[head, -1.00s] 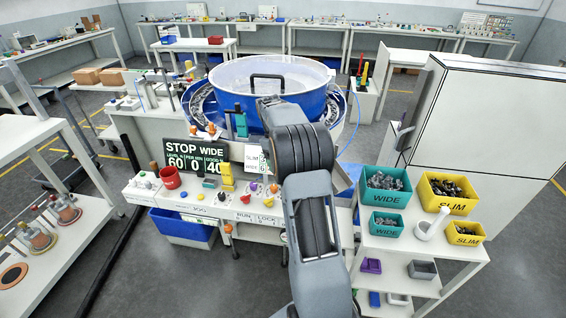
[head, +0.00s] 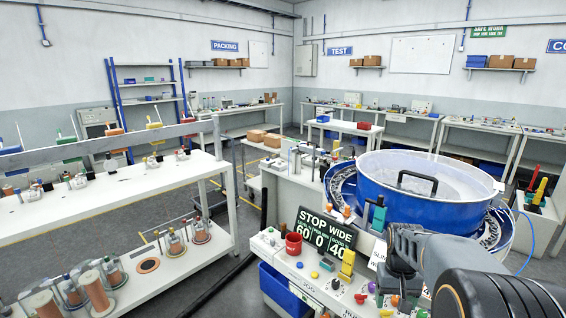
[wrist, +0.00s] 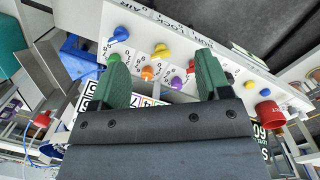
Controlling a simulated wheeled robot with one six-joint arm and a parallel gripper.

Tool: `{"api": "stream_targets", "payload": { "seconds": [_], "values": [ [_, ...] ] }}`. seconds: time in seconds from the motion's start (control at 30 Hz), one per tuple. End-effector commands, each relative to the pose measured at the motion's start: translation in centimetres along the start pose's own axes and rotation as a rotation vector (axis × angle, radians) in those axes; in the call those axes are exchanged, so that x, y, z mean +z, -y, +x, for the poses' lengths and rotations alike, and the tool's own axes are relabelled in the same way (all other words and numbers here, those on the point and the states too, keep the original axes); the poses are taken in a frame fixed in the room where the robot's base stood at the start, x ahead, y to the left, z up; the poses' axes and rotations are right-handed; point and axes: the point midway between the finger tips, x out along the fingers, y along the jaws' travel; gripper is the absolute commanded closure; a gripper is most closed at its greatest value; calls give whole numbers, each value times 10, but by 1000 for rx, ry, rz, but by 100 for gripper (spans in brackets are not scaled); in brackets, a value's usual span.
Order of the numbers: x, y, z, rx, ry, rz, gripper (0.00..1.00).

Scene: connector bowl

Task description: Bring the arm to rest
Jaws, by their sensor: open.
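My arm (head: 450,262) reaches in from the lower right of the head view, in front of the blue bowl feeder (head: 400,205). Its fingers cannot be made out there. In the wrist view my gripper (wrist: 162,70) shows two green fingers standing well apart, with nothing held between them. Behind the fingers lies the white control panel (wrist: 185,45), with blue, yellow, orange and purple knobs. I cannot tell how far the fingers are from it.
A white shelf rack (head: 120,190) with spools fills the left. Floor (head: 215,285) shows between rack and station. Benches line the back walls.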

Motion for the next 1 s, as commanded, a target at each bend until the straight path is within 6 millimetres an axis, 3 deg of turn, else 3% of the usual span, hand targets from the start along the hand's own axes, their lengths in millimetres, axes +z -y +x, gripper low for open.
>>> {"api": "stream_targets", "payload": {
  "seconds": [0.03,0.2,0.43,0.7,1.0],
  "values": [
    [19,15,-8,-3,-51,-3,30],
    [76,51,-20,-26,-200,-19,30],
    [130,78,-28,-52,-335,-88,30],
    [146,89,-49,-65,-439,-146,30],
    [146,89,-49,-65,-439,-146,30]
  ]
}}
